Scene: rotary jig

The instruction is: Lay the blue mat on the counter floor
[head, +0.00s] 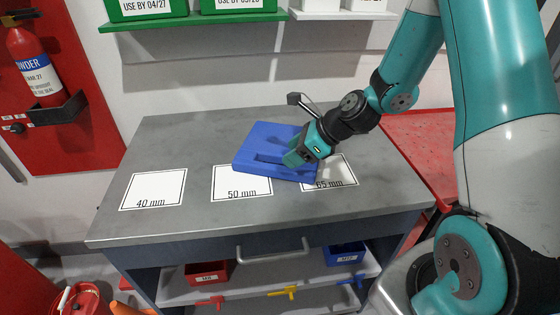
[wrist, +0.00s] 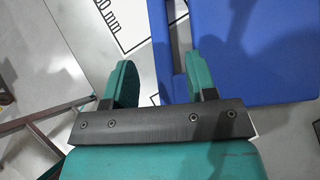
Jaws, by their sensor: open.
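The blue mat (head: 270,148) is a flat slab with a slot, on or just over the grey counter top (head: 205,135); I cannot tell if it touches everywhere. It covers parts of the 50 mm and 65 mm cards. My gripper (head: 291,157) is open at its right front part. In the wrist view the mat (wrist: 255,50) fills the upper right. The open fingers (wrist: 162,80) straddle its slotted edge strip, one outside the edge and one over the mat by the slot. The fingertips' contact with the mat is unclear.
White cards marked 40 mm (head: 153,188), 50 mm (head: 242,184) and 65 mm (head: 340,172) lie on the counter. A lever-like metal part (head: 302,102) stands behind the mat. A red surface (head: 425,145) adjoins at right. Red bin (head: 207,272) and blue bin (head: 346,254) sit below.

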